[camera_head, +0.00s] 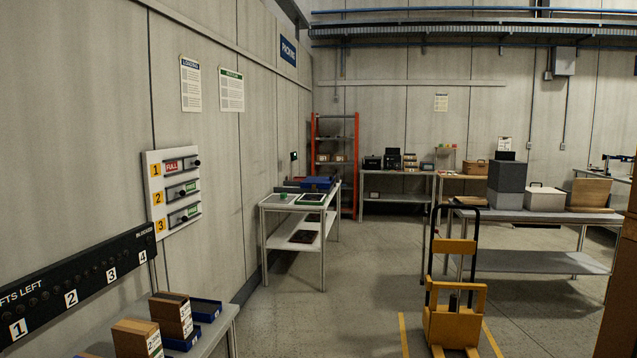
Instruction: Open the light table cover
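I cannot pick out a light table or its cover for certain. A grey table (275,203) stands by the left wall, with a flat green-edged panel (310,199) and blue trays (316,184) on its top. On the right, a workbench (536,216) carries a stacked grey box (507,177), a pale box with a handled lid (545,197) and a tilted brown board (589,194). Neither of my grippers shows in this view.
A yellow hand truck (454,318) stands on the floor at the right front. A near table (219,328) with brown boxes (172,315) is at the lower left. An orange shelf rack (335,165) stands at the back. The floor in the middle is clear.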

